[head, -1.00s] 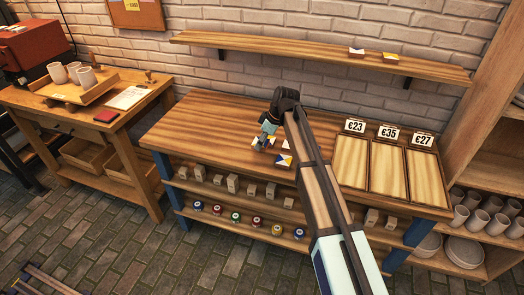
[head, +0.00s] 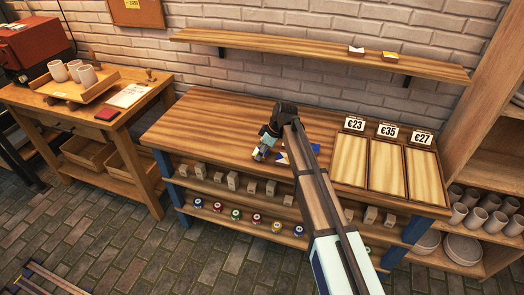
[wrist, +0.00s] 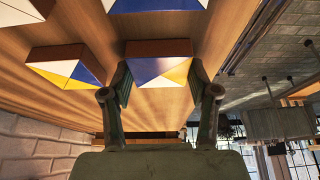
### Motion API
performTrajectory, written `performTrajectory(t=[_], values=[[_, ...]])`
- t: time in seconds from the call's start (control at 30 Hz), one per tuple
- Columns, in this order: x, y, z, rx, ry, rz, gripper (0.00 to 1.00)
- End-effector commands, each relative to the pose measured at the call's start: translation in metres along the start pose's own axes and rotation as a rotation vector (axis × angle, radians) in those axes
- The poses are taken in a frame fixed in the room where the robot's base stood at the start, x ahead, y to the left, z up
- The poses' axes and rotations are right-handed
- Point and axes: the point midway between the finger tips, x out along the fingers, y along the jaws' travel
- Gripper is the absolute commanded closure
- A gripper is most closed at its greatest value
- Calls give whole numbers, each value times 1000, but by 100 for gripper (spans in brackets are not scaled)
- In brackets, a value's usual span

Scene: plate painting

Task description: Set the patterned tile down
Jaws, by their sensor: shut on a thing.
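My gripper (head: 262,154) is low over the middle of the wooden workbench (head: 210,120), left of my forearm in the head view. In the wrist view, my gripper (wrist: 159,88) is shut on a patterned tile (wrist: 160,72) with blue, white and yellow triangles and brown sides, one finger on each side. Whether this tile touches the bench is hard to tell. A second patterned tile (wrist: 66,68) lies to its left, and a third tile (wrist: 155,4) is cut off at the top edge. In the head view a tile (head: 283,158) shows partly beside my arm.
Three wooden trays with price cards (head: 387,133) stand at the bench's right end. Small tiles (head: 356,51) sit on the wall shelf (head: 300,53). Paint pots (head: 236,215) and blocks stand on the shelves below. The bench's left part is clear.

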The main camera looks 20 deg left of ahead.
Motion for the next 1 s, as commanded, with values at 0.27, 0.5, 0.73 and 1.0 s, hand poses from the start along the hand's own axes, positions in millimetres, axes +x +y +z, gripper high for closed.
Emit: performTrajectory(t=[0.27,0.5,0.73,1.0], values=[[1,0,0,0,0,0,15],[-3,0,-1,0,0,0,15],[-29,0,0,0,1,3,15],[-82,1,0,0,1,3,15]])
